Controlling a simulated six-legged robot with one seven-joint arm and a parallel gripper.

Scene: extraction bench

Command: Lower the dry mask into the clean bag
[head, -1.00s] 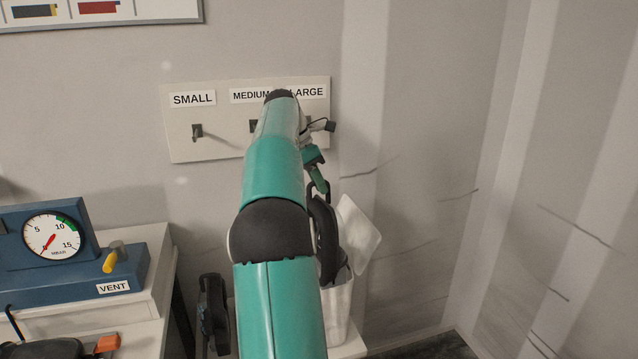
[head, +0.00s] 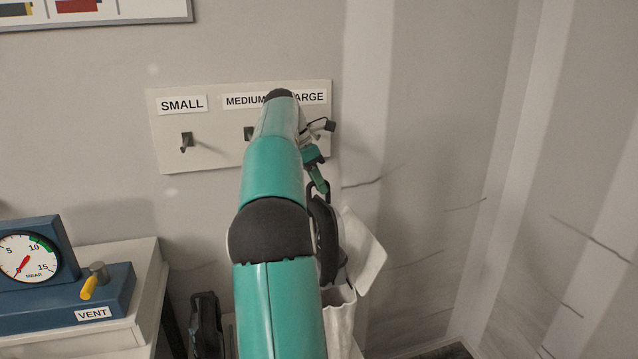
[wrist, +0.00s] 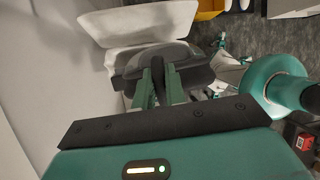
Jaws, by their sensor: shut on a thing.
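My gripper (head: 318,180) is shut on the dark mask (head: 324,240), which hangs below the fingers at the right side of my arm. In the wrist view the fingers (wrist: 158,78) pinch a strip at the mask's middle, and the dark grey mask (wrist: 185,56) lies across beyond them. The white bag (head: 341,318) stands below and behind the mask in the head view, with its pale flap (head: 363,252) tilted up at the right. My arm covers part of the bag and mask. I cannot tell whether the mask's lower edge is inside the opening.
A wall board (head: 200,140) with hooks carries size labels. Another black item (head: 207,322) is low, left of my arm. A blue gauge box (head: 105,300) with a yellow-handled valve sits on the white bench (head: 146,325) at left. Bare wall lies to the right.

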